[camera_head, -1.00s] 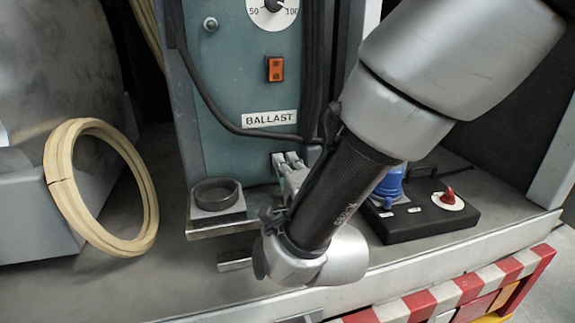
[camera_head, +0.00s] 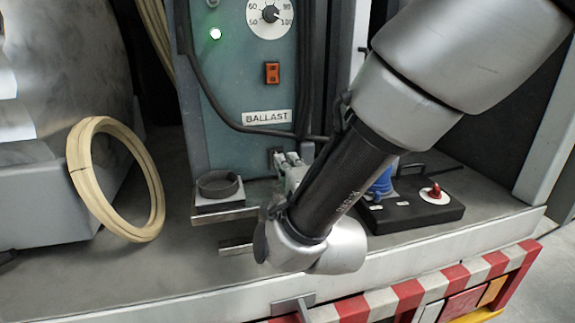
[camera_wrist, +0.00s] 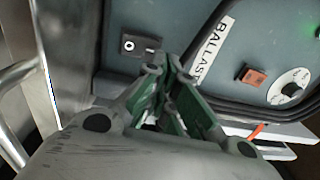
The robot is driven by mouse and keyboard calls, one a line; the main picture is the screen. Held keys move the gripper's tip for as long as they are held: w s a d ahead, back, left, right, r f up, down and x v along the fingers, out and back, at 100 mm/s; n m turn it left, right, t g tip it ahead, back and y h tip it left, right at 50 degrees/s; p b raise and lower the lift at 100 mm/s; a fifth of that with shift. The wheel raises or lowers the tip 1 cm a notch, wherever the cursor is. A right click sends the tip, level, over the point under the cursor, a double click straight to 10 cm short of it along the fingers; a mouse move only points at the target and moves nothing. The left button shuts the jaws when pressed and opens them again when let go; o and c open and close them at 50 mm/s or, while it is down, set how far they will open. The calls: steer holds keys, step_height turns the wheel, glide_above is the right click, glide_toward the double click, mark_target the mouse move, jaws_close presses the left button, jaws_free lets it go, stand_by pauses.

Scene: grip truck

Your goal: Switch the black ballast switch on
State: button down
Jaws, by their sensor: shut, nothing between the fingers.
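The black ballast switch (camera_wrist: 146,46) is on the blue-grey panel, below the BALLAST label. In the wrist view it is a dark plate with a pale round mark at its left end, close beyond my fingers. In the head view only a small dark part (camera_head: 275,153) shows beside my fingertips. My gripper (camera_wrist: 171,64) is shut and empty, with its fingers in front of the panel; it also shows in the head view (camera_head: 286,158). I cannot tell whether it touches the switch. A lamp (camera_head: 215,34) high on the panel glows green.
An orange rocker switch (camera_head: 272,72) and a dial (camera_head: 270,15) are above the label. A cup on a ledge (camera_head: 218,185) stands left of my gripper. A black box (camera_head: 410,210) with a red knob lies right. A beige ring (camera_head: 80,180) leans at left.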

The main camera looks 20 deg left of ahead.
steer(key=r+v, duration=0.2)
steer(key=v, duration=0.7)
steer(key=shift+f, duration=0.1)
stand_by(0.3)
steer(key=s+a+f+n+g+h, duration=0.1)
steer(key=s+f+n+g, duration=0.3)
steer(key=f+n, duration=0.15)
steer(key=s+a+f+n+g+h, duration=0.1)
steer(key=s+f+n+g, duration=0.35)
steer(key=f, duration=0.25)
steer(key=d+f+n+g+h, duration=0.2)
steer(key=d+n+g+h, duration=0.15)
steer(key=d+n, duration=0.2)
steer(key=w+d+r+n+g+h, duration=0.15)
steer(key=w+d+r, duration=0.25)
steer(key=d, duration=0.9)
steer(key=w+d+r+n+g+h, duration=0.1)
steer(key=w+d+r+h, duration=0.2)
steer(key=d, duration=0.9)
steer(key=s+d+r+m+t+h, duration=0.1)
steer(key=d+r+m, duration=0.3)
steer(key=d, duration=0.9)
steer(key=s+d+r+m+t+h, duration=0.1)
steer(key=d+r+m+t, duration=0.2)
steer(key=d, duration=1)
step_height(320, 180, up, 3)
steer(key=shift+d+r+m, duration=0.1)
steer(key=shift+d+m, duration=0.3)
steer(key=shift+m, duration=0.1)
